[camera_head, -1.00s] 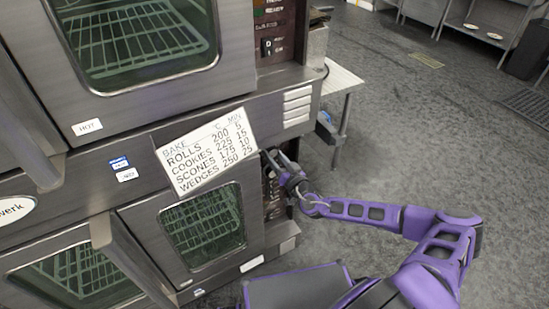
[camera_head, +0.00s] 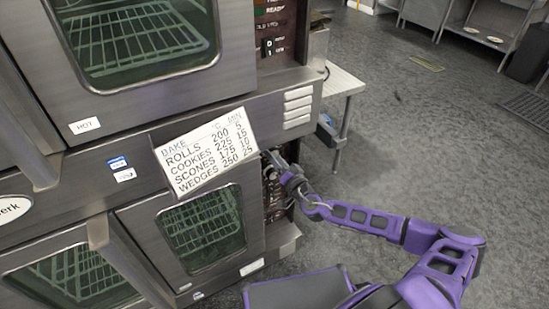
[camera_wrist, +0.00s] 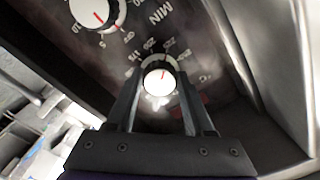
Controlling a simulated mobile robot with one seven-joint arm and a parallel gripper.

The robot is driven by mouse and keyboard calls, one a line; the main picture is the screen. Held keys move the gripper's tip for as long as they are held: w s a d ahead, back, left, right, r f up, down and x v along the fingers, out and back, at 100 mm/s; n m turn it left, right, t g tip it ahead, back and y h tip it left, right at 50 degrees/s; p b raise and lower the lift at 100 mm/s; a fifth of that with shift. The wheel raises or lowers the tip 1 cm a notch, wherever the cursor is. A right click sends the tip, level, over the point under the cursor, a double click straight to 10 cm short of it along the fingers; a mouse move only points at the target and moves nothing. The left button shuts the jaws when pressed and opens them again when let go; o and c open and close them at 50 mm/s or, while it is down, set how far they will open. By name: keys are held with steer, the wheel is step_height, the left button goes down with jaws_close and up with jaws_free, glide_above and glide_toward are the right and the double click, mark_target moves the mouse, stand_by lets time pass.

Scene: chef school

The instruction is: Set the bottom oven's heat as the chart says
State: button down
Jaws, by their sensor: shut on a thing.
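The bottom oven (camera_head: 205,225) stands at the lower left with its door closed. A white chart (camera_head: 205,150) on its front lists BAKE with °C and MIN columns: rolls 200, 5; cookies 225, 15; scones 175, 10; wedges 250, 25. My gripper (camera_head: 272,162) is at the control panel (camera_head: 272,196) right of the door. In the wrist view my gripper (camera_wrist: 160,88) is shut on the white heat knob (camera_wrist: 159,82), beside a °C mark. The knob's red line points up and slightly right among the scale numbers; the exact value is hard to read.
A second white knob (camera_wrist: 96,14), with a MIN scale, sits at the upper left in the wrist view. The top oven (camera_head: 140,45) is above. A small table (camera_head: 343,82) stands to the right behind the ovens. The floor (camera_head: 420,150) to the right is open.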

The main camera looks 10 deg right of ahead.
steer(key=shift+c, duration=1.4)
jaws_free()
steer(key=shift+s, duration=0.1)
steer(key=b+v, duration=0.1)
steer(key=v, duration=1.6)
steer(key=shift+s, duration=0.1)
